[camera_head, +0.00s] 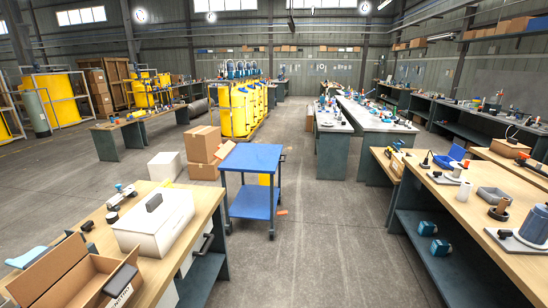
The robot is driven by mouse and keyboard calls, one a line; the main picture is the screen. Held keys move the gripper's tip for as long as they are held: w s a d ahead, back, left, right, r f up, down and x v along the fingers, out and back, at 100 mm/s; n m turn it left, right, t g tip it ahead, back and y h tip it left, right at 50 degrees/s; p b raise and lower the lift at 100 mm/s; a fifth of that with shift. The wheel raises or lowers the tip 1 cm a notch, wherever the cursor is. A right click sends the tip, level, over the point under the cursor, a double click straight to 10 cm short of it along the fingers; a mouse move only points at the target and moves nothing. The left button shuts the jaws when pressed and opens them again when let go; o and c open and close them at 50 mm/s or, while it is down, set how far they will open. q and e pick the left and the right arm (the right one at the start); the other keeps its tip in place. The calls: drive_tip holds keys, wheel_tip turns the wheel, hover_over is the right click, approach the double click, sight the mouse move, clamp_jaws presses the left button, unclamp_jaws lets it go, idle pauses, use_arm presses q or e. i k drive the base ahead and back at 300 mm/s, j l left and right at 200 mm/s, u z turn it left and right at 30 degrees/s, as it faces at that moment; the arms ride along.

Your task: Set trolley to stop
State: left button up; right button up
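The blue trolley (253,157) stands on the grey floor in the middle of the view. It has a flat, empty top and a lower blue shelf (250,204), with legs on small wheels. A small handle shows at its right side. A small orange-red piece (282,212) lies on the floor just right of the trolley; I cannot tell whether it is the stop. Neither of my grippers is in view.
Cardboard boxes (203,144) and a white box (164,166) stand left of the trolley. A bench with a white case (154,222) and an open carton (65,275) is at front left. A long bench (462,205) lines the right. The centre-right floor is clear.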

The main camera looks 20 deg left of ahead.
sight(252, 202)
drive_tip(key=i+u, duration=0.2)
drive_tip(key=i, duration=0.25)
drive_tip(key=i+l+u, duration=0.2)
drive_tip(key=i, duration=0.3)
drive_tip(key=i+u, duration=0.2)
drive_tip(key=i, duration=0.25)
drive_tip(key=i+l+u, duration=0.2)
drive_tip(key=i, duration=0.25)
drive_tip(key=i+l+u, duration=0.2)
drive_tip(key=i+l, duration=0.15)
drive_tip(key=i, duration=0.1)
